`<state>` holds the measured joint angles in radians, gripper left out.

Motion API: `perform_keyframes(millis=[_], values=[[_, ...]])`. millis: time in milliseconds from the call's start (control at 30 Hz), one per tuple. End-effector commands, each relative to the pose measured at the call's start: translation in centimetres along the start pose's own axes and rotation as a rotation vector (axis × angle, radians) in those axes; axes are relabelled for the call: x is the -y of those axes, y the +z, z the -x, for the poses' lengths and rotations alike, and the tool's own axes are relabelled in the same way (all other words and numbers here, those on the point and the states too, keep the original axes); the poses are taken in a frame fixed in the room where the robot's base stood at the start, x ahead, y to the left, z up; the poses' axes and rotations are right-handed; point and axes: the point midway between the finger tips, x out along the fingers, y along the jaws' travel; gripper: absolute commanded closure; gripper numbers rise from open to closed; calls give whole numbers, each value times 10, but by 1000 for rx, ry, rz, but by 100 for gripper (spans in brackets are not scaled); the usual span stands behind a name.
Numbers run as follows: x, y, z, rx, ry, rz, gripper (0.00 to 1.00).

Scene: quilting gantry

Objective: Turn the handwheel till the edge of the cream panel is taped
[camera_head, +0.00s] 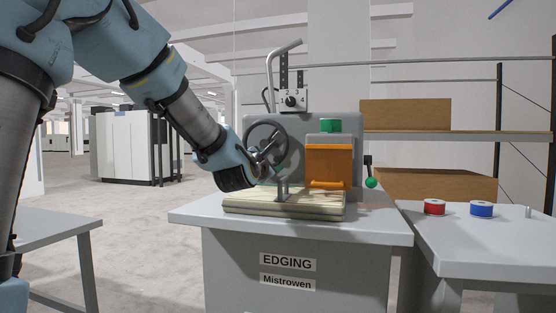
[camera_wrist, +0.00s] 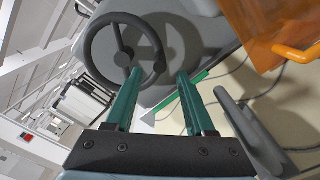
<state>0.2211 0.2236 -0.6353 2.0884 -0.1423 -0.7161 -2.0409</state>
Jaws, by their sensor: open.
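The dark grey handwheel (camera_head: 248,140) stands on the left front of the grey edging machine (camera_head: 293,128). In the wrist view the handwheel (camera_wrist: 124,58) shows its spokes and a round hub or knob. My gripper (camera_wrist: 159,75) is open, with its green fingers apart and pointing at the wheel's lower rim. One fingertip overlaps the rim in the picture; I cannot tell whether they touch. The cream panel (camera_head: 240,202) lies flat on the machine's table, and part of it (camera_wrist: 285,118) shows in the wrist view. A green strip (camera_wrist: 205,74) runs by the panel's edge there.
An orange guard (camera_head: 330,163) and a grey clamp bar (camera_wrist: 248,128) are close to the wheel and panel. Red (camera_head: 434,207) and blue (camera_head: 481,209) spools stand on a side table.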

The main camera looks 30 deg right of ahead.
Motion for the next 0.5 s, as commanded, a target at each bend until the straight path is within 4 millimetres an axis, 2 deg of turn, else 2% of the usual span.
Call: perform_keyframes(millis=[33, 200, 300, 500], values=[[1, 0, -10, 0, -2, 3, 45], [0, 1, -39, 0, -1, 2, 45], [0, 1, -51, 0, 0, 2, 45], [0, 0, -62, 0, 0, 0, 45]])
